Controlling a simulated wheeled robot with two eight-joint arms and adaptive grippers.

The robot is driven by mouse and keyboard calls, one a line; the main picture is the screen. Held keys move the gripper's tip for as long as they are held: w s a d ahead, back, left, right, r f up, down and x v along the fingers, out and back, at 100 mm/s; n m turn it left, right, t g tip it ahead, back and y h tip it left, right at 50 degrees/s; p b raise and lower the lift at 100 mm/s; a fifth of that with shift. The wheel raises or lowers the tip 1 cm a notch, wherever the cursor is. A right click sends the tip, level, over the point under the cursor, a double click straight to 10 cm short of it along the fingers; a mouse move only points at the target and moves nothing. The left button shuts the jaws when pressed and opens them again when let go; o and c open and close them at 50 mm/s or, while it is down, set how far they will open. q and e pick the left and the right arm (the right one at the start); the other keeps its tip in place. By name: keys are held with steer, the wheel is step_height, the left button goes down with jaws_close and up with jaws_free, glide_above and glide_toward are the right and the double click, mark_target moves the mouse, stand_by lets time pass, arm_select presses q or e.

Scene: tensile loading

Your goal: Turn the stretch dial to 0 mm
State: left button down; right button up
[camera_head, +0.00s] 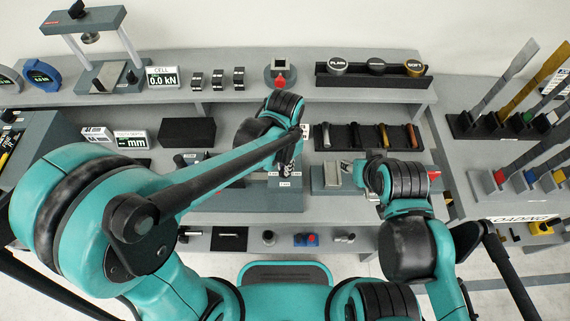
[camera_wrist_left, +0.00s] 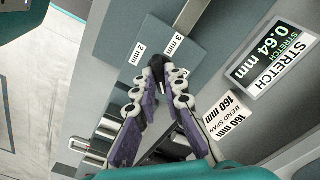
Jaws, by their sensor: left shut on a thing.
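The stretch dial's black knob (camera_wrist_left: 156,62) sits on a blue-grey plate (camera_wrist_left: 185,50) with labels reading 2 mm and 3 mm. A display (camera_wrist_left: 273,60) beside it reads STRETCH 0.64 mm. My left gripper (camera_wrist_left: 164,70) is shut on the knob, with the fingertips on either side of it. In the head view my left gripper (camera_head: 288,165) is over the front of the grey fixture (camera_head: 245,197), and the knob is mostly hidden there. My right gripper (camera_head: 358,174) is at a metal block unit to the right; its fingers are too hidden to judge.
A label reading 160 mm bend span (camera_wrist_left: 229,116) lies near the left fingers. A black rack (camera_head: 368,137) with several handled pieces stands behind the right gripper. A load frame (camera_head: 100,75) and a cell display (camera_head: 162,77) stand on the back shelf.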

arm_select(q)
steer(key=n, duration=0.4)
steer(key=shift+n, duration=2.5)
steer(key=c, duration=1.6)
jaws_free()
step_height(320, 180, up, 12)
steer(key=shift+a, duration=0.1)
